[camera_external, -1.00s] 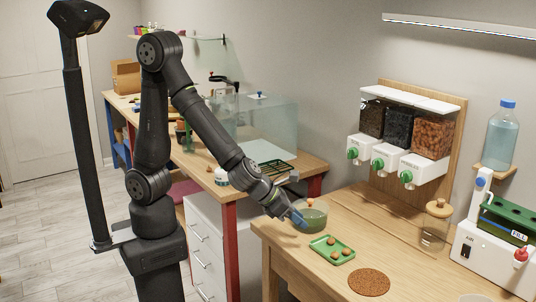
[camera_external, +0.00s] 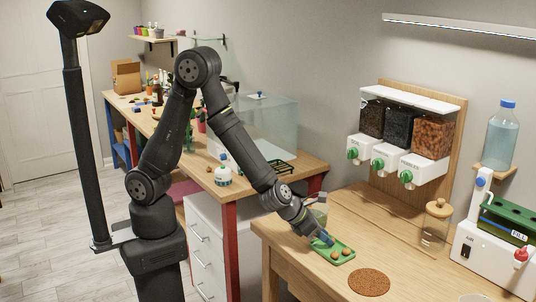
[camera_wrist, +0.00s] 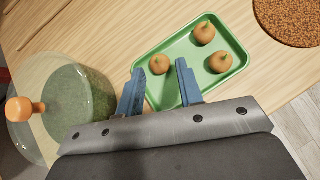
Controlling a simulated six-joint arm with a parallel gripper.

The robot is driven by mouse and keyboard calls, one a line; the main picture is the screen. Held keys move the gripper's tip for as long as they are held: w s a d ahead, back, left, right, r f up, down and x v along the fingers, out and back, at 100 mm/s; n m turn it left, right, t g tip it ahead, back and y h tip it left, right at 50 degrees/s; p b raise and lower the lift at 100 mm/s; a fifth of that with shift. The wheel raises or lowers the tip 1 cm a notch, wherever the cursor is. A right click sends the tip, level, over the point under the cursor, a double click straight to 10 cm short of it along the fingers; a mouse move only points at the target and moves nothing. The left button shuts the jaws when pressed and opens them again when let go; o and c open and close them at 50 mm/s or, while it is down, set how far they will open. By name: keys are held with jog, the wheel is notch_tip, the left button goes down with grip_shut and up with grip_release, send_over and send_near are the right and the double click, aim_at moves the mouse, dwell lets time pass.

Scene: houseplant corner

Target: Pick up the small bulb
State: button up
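A green tray (camera_wrist: 238,57) holds three brown-orange bulbs with short dark tips. One bulb (camera_wrist: 159,65) lies near the tray's edge, between my fingertips. Another bulb (camera_wrist: 205,33) and a third bulb (camera_wrist: 220,62) lie further right. Their sizes look close; I cannot surely tell which is the small one. My gripper (camera_wrist: 161,68) is open, its blue fingers on either side of the nearest bulb, with no clear contact. In the external view, my gripper (camera_external: 325,240) is low over the left part of the tray (camera_external: 352,259) and hides the nearest bulb.
A round brown mat (camera_external: 369,282) lies right of the tray. A glass jar (camera_external: 435,228) stands further back. The wooden bench between is clear.

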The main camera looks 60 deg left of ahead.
jog(key=shift+w+d+f, duration=0.2)
jog(key=shift+w+f, duration=0.2)
jog(key=shift+f, duration=0.1)
jog(key=shift+c, duration=0.2)
grip_shut()
jog(key=shift+r, duration=0.2)
jog(key=shift+r, duration=0.55)
notch_tip(320, 180, up, 3)
jog(key=shift+s+r, duration=0.1)
jog(key=s+d+r, duration=0.3)
jog(key=s+r, duration=0.3)
jog(key=s, duration=0.5)
jog(key=shift+r, duration=0.2)
